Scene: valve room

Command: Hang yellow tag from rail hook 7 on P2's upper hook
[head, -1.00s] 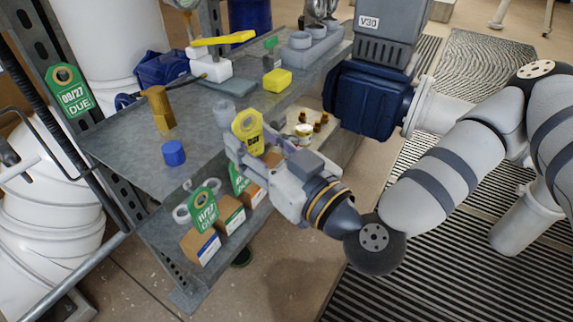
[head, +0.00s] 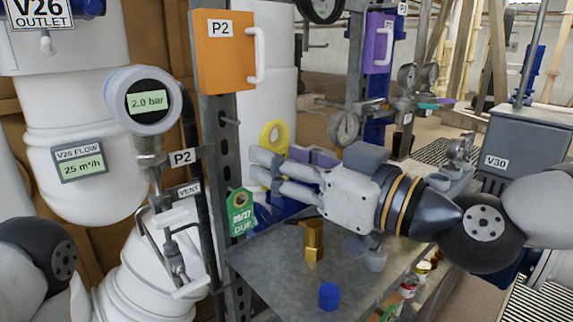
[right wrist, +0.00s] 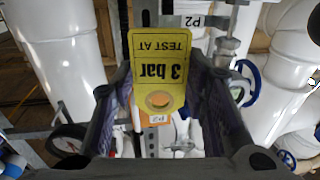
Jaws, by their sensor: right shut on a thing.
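My right gripper (head: 256,166) is shut on the yellow tag (head: 273,138), left of the middle in the head view. The tag stands up above the fingers, with its round hole visible. In the right wrist view the tag (right wrist: 160,65) is between the fingers, its text "3 bar" and "TEST AT" upside down. The grey P2 post (head: 222,150) is just left of the fingertips, apart from the tag. A short bare peg (head: 230,121) sticks out of the post below the orange P2 box. A green tag (head: 241,212) hangs lower. My left gripper is out of view.
The orange P2 box (head: 225,60) with a white handle is on the post above the peg. A round 2.0 bar gauge (head: 145,100) is left of the post. Below my gripper, a grey shelf (head: 280,275) holds a brass piece (head: 313,240) and a blue cap (head: 329,296).

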